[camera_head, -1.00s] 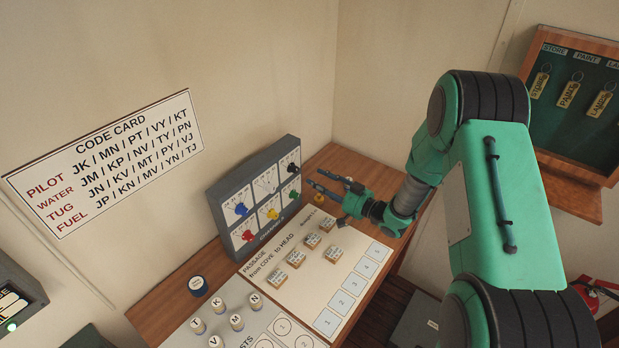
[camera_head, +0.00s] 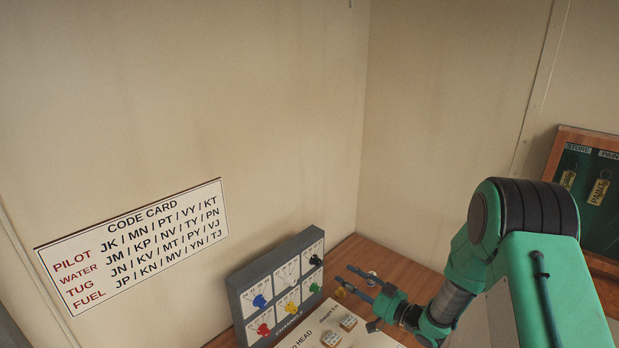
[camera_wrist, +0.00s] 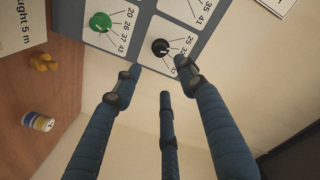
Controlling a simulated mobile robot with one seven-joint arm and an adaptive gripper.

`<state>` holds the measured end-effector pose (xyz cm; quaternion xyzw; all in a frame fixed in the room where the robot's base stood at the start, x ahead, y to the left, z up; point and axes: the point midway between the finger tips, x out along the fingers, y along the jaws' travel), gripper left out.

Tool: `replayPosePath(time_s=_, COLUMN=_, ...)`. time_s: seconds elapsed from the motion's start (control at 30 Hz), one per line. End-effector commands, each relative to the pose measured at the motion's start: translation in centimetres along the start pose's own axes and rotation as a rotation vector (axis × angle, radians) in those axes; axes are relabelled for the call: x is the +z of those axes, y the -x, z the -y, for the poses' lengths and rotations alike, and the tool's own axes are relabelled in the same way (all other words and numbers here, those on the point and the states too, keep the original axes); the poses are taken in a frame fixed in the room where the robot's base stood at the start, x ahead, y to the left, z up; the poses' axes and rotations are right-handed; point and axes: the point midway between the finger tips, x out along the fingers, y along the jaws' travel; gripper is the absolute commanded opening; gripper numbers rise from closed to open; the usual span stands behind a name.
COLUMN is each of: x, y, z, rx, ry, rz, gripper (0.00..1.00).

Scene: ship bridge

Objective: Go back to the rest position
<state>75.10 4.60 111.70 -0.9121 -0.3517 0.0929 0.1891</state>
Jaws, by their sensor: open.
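My gripper (camera_head: 360,282) is open and empty, its fingers reaching left toward the grey dial panel (camera_head: 237,284). In the wrist view my gripper (camera_wrist: 158,85) shows its blue fingers spread, with nothing between them. The tips appear in front of the panel near the black knob (camera_wrist: 160,47), and the green knob (camera_wrist: 100,22) lies to its left. I cannot tell whether a finger touches the panel. The panel stands on the wooden desk (camera_head: 390,262) against the wall, with blue, white, red, yellow, green and black knobs.
A code card (camera_head: 135,243) hangs on the left wall. A key board (camera_head: 592,190) hangs at the right. The passage sheet (camera_head: 375,338) with small blocks (camera_head: 348,322) lies below my gripper. A yellow piece (camera_wrist: 44,62) and a small round token (camera_wrist: 38,121) sit on the desk.

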Motion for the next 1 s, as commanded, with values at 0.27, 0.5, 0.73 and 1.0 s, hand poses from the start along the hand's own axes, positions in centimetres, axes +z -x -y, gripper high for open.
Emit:
replayPosePath(time_s=0.27, x=-3.6, y=-0.5, z=-1.0, rx=0.134, ry=0.104, rz=0.049, gripper=0.41)
replayPosePath(time_s=0.5, x=-8.8, y=0.6, z=-1.7, rx=0.34, ry=0.222, rz=0.124, gripper=0.41)
replayPosePath(time_s=0.73, x=-13.4, y=3.7, z=-0.9, rx=0.533, ry=0.288, rz=0.198, gripper=0.41)
replayPosePath(time_s=1.0, x=-17.0, y=9.2, z=2.0, rx=0.728, ry=0.303, rz=0.292, gripper=0.41)
